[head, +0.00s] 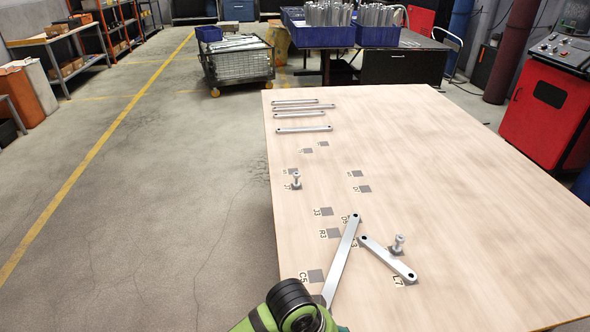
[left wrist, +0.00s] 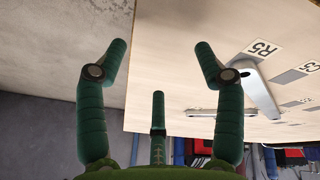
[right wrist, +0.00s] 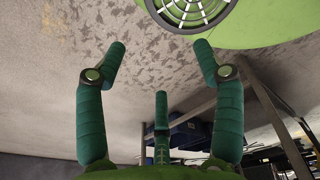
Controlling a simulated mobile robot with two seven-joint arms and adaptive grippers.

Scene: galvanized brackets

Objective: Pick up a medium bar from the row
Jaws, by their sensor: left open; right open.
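A row of several silver bars lies across the far left of the wooden table in the head view. Among them are the nearest bar (head: 303,129), a longer bar (head: 315,107) and a shorter one (head: 290,102) at the back. Their exact length ranking is hard to tell. My left gripper (left wrist: 160,50) is open and empty near the table's edge; a silver bar (left wrist: 262,92) lies partly behind its right finger in the left wrist view. My right gripper (right wrist: 160,48) is open and empty with bare floor behind it. Neither gripper's fingers show in the head view.
Two silver bars (head: 342,258) (head: 385,257) lie angled at the table's near part. One upright post (head: 297,181) stands left, another (head: 398,243) beside the right bar. Dark labelled squares mark the table (head: 480,200); its right side is clear. A wire cart (head: 238,65) stands beyond.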

